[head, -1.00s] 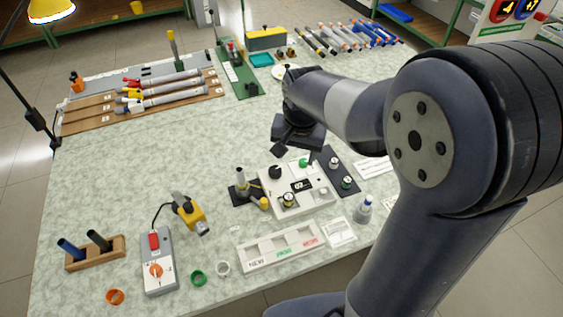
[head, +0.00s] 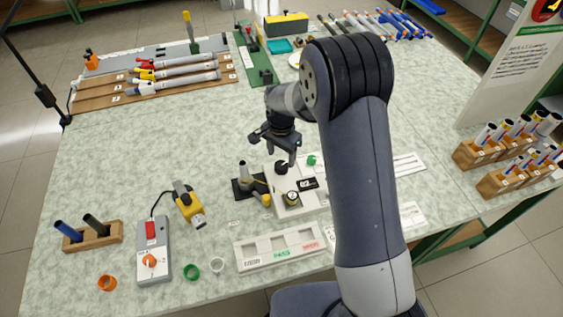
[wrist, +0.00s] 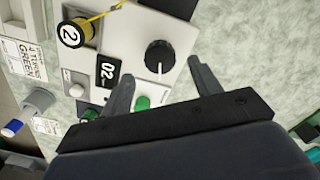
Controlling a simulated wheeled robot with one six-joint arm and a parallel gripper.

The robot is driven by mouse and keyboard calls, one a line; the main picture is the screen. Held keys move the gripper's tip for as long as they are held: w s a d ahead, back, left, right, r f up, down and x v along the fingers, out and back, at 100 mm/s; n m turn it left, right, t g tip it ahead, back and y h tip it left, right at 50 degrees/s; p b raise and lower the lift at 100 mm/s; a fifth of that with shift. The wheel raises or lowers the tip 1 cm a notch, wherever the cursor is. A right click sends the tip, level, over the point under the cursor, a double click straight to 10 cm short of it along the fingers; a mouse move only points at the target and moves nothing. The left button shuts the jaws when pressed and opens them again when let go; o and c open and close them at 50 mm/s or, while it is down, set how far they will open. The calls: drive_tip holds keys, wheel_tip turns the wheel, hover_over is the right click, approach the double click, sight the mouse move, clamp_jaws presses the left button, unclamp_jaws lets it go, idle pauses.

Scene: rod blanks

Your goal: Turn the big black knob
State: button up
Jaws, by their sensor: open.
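The big black knob (head: 281,167) stands on the white panel box (head: 284,205) in the head view. In the wrist view the round black knob (wrist: 160,55) shows a white pointer line toward the bottom of the picture. My gripper (head: 274,149) is open above the knob's end of the box, pointing down. In the wrist view my gripper (wrist: 161,66) has its two fingertips on either side of the knob in the picture, with nothing between them touching. I cannot tell the exact height left above it.
On the box, a green knob (wrist: 142,103), a black "02" display (wrist: 106,70) and a yellow-rimmed dial (wrist: 75,33) sit near the black knob. A dark fixture (head: 249,186) stands at the box's left. A labelled tray (head: 280,248) lies in front.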

sight(281, 165)
drive_tip(key=shift+f, duration=2.45)
drive_tip(key=shift+c, duration=0.6)
drive_tip(key=c, duration=0.9)
drive_tip(key=shift+f+n+b, duration=0.2)
drive_tip(key=shift+n+b, duration=0.3)
drive_tip(key=shift+n, duration=0.1)
drive_tip(key=n+b, duration=0.1)
drive_tip(key=n, duration=0.1)
drive_tip(key=shift+r+n+b, duration=0.15)
drive_tip(key=shift+n+b, duration=0.15)
drive_tip(key=shift+b, duration=0.05)
drive_tip(key=o, duration=1)
